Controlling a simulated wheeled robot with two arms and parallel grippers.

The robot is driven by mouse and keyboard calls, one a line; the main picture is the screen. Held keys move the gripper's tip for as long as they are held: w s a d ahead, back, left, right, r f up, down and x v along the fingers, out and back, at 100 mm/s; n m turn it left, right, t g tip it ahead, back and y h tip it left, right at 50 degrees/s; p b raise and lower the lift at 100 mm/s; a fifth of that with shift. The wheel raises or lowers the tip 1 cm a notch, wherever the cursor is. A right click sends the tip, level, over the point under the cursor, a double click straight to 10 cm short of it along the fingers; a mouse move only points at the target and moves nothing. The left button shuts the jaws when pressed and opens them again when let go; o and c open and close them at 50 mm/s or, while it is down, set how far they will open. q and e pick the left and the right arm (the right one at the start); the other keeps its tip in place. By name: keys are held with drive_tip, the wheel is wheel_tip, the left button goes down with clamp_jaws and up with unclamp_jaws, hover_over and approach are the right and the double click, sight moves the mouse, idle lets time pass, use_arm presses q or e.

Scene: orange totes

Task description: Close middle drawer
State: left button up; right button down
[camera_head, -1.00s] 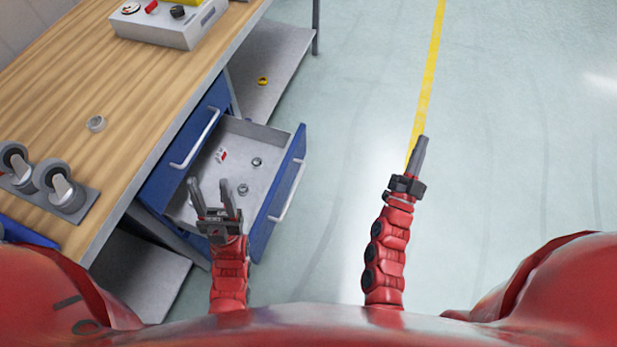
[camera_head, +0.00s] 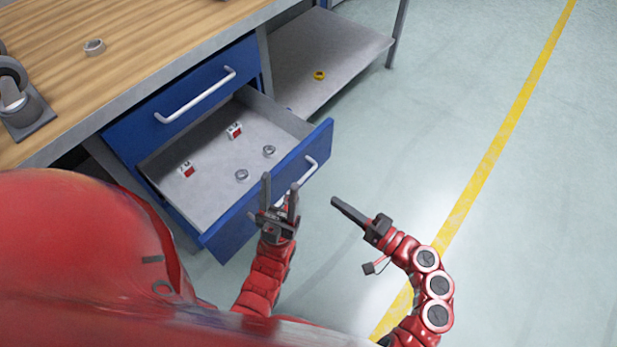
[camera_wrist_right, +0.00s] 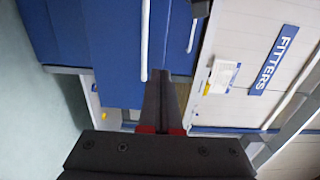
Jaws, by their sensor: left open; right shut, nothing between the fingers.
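The middle drawer (camera_head: 215,175) of the blue cabinet is pulled out under the wooden bench, with its blue front facing the floor side and a silver handle (camera_head: 312,168). My left gripper (camera_head: 279,190) is open, just in front of the drawer front and overlapping it in the head view; I cannot tell whether it touches. My right gripper (camera_head: 336,202) is shut and empty, to the right of the drawer and apart from it. In the right wrist view the shut fingers (camera_wrist_right: 160,85) point toward blue drawer fronts (camera_wrist_right: 118,45) with silver handles.
The drawer holds two metal rings and two small red-and-white items (camera_head: 235,131). A closed blue drawer (camera_head: 185,92) sits above it. A grey lower shelf (camera_head: 330,60) bears a yellow ring (camera_head: 319,75). The floor (camera_head: 430,130) to the right is clear, with a yellow line.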

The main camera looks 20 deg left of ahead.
sight(287, 168)
drive_tip(key=x, duration=1.4)
drive_tip(key=shift+s, duration=0.1)
drive_tip(key=shift+a, duration=0.1)
